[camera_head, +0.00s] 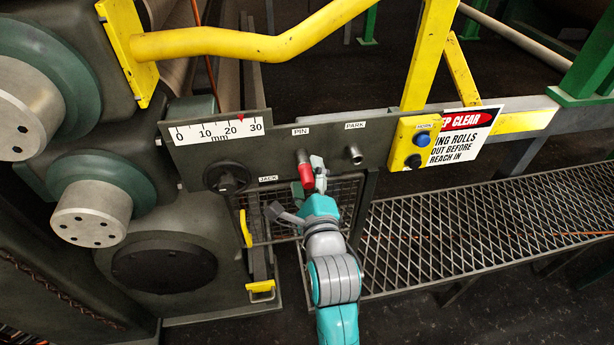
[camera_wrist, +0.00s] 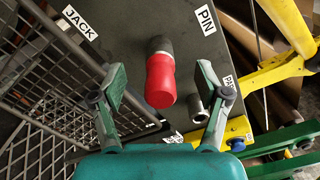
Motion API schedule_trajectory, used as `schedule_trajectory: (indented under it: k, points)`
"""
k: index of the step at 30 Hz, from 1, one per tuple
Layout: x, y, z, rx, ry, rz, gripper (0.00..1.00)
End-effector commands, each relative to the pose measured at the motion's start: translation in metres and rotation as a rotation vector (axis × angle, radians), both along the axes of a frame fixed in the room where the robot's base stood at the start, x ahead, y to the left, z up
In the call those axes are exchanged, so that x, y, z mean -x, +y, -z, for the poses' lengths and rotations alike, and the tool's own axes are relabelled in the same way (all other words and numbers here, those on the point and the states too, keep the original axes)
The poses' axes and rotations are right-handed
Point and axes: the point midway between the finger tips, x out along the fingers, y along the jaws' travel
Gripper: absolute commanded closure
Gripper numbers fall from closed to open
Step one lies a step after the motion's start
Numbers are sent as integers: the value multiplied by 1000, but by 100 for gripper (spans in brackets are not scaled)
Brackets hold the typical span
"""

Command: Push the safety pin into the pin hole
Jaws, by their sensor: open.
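The safety pin (camera_head: 306,178) shows as a red handle sticking out from the grey panel below the PIN label. In the wrist view the red handle (camera_wrist: 160,80) has a dark collar (camera_wrist: 160,46) at its panel end. The pin hole itself is hidden behind the handle and collar, so I cannot tell how deep the pin sits. My gripper (camera_head: 309,180) is in front of the panel at the pin. In the wrist view my gripper (camera_wrist: 162,84) is open, with one finger on each side of the red handle and gaps on both sides.
An empty-looking PARK socket (camera_head: 354,154) stands right of the pin. A black knob (camera_head: 228,178) is at left, below the mm scale (camera_head: 218,129). A yellow button box (camera_head: 417,144) is further right. A yellow rail (camera_head: 250,43) crosses above. A mesh grating (camera_head: 480,225) lies at lower right.

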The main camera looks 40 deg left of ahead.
Motion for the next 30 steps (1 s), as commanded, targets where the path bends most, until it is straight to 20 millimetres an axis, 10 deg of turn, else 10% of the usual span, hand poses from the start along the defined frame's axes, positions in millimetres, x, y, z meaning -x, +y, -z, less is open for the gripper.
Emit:
schedule_trajectory:
  k: [30]
  points:
    - [28,-32,0,0,0,0,25]
